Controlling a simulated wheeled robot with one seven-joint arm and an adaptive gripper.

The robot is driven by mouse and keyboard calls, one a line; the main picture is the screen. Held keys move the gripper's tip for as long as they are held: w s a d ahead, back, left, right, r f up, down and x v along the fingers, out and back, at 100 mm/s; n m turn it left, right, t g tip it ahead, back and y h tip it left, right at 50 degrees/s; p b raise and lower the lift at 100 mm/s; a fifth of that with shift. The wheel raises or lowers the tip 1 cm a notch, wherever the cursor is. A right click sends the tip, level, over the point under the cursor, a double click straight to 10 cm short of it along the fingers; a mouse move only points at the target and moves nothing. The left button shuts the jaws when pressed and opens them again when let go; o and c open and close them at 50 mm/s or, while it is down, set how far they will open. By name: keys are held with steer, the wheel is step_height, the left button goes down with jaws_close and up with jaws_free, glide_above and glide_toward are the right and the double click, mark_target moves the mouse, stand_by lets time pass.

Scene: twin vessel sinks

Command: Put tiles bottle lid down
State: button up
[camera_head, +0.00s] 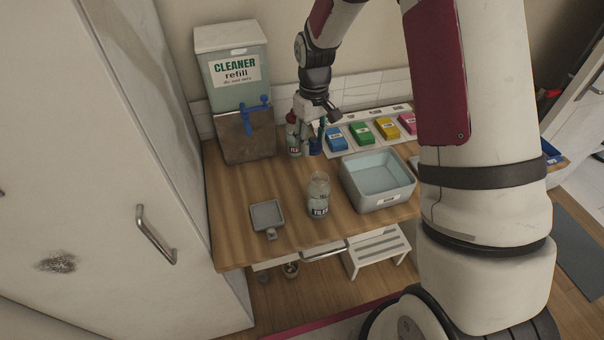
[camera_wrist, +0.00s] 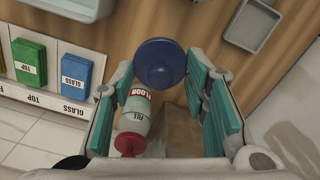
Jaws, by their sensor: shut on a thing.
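The tiles bottle (camera_head: 319,197), a clear jar with a TILES label, stands upright near the counter's front, with no lid visible on top. My gripper (camera_head: 317,125) is at the back of the counter, well apart from it. In the wrist view my gripper (camera_wrist: 163,80) has its teal finger pads on either side of a round dark blue lid (camera_wrist: 160,62) and is shut on it. The lid partly shows as blue below my gripper in the head view (camera_head: 316,146). Whether it touches the counter is unclear.
A red-capped floor bottle (camera_wrist: 133,115) stands close beside my gripper. A cleaner refill dispenser (camera_head: 237,100) with a blue tap is at left. A grey basin (camera_head: 405,192), colored boxes (camera_head: 360,132) and a small square tray (camera_head: 266,215) are nearby. Bare counter lies around the tiles bottle.

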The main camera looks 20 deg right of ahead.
steer(key=w+b, duration=0.1)
steer(key=w, duration=0.3)
steer(key=n+b, duration=0.9)
steer(key=n, duration=0.8)
glide_above(302, 175)
step_height(302, 175, down, 5)
step_height(302, 175, down, 10)
steer(key=shift+r, duration=0.15)
steer(key=o, duration=0.7)
steer(key=shift+o, duration=0.2)
